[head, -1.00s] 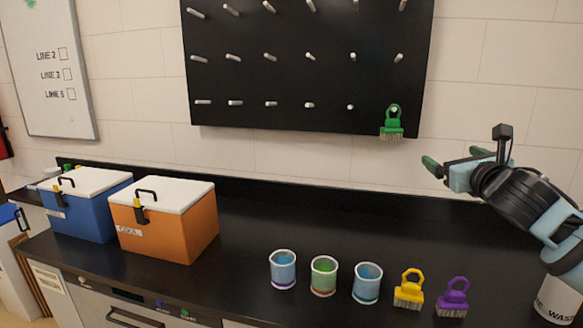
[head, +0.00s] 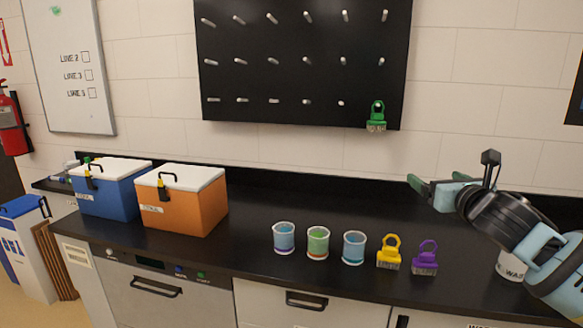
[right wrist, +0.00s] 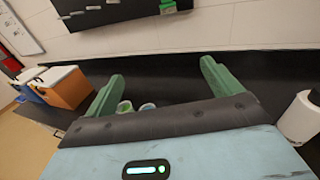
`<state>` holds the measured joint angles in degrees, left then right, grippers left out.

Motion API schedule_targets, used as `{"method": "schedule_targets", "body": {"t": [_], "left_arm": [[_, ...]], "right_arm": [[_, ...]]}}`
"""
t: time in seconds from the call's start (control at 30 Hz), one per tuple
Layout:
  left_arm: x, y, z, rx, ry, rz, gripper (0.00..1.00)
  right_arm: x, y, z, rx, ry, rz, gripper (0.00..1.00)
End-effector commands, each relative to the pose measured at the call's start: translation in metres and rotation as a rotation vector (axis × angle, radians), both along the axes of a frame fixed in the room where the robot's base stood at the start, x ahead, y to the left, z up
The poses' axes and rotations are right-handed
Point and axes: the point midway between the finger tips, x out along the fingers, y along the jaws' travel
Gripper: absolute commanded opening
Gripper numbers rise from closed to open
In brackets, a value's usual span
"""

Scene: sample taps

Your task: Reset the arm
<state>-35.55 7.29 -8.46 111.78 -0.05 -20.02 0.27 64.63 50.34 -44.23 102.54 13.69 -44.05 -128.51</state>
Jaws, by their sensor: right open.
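My right gripper (head: 430,182) is open and empty, held above the black counter at the right of the head view. Its two green fingers (right wrist: 160,84) stand wide apart in the right wrist view with nothing between them. My left gripper is not in view.
Three beakers, blue-purple (head: 284,238), green (head: 318,242) and blue (head: 354,247), stand left of the brushes. A blue cooler (head: 108,192) and an orange cooler (head: 184,205) are at the left. A white waste container (head: 511,265) is partly behind my right arm. The counter's back middle is clear.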

Motion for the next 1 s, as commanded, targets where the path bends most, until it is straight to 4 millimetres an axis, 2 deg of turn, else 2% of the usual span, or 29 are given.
{"method": "schedule_targets", "body": {"t": [0.03, 0.17, 0.27, 0.47, 0.6, 0.77, 1.0], "left_arm": [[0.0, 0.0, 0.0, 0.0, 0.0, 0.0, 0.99], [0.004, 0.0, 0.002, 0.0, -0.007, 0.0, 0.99], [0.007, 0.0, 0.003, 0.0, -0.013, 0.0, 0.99], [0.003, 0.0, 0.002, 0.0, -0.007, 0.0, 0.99], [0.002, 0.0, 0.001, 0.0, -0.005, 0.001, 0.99], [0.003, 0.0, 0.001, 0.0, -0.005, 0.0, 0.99], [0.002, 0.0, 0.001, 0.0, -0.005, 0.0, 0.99]], "right_arm": [[0.0, 0.009, -0.019, 0.057, 0.026, 0.016, 0.9], [-0.004, 0.03, -0.063, 0.228, 0.087, 0.048, 0.9], [-0.012, 0.049, -0.106, 0.398, 0.153, 0.067, 0.9], [-0.044, 0.086, -0.2, 0.819, 0.312, 0.058, 0.9], [-0.076, 0.106, -0.26, 1.123, 0.42, 0.009, 0.9], [-0.12, 0.121, -0.324, 1.472, 0.529, -0.099, 0.9], [-0.202, 0.132, -0.408, 1.981, 0.63, -0.352, 0.9]]}}
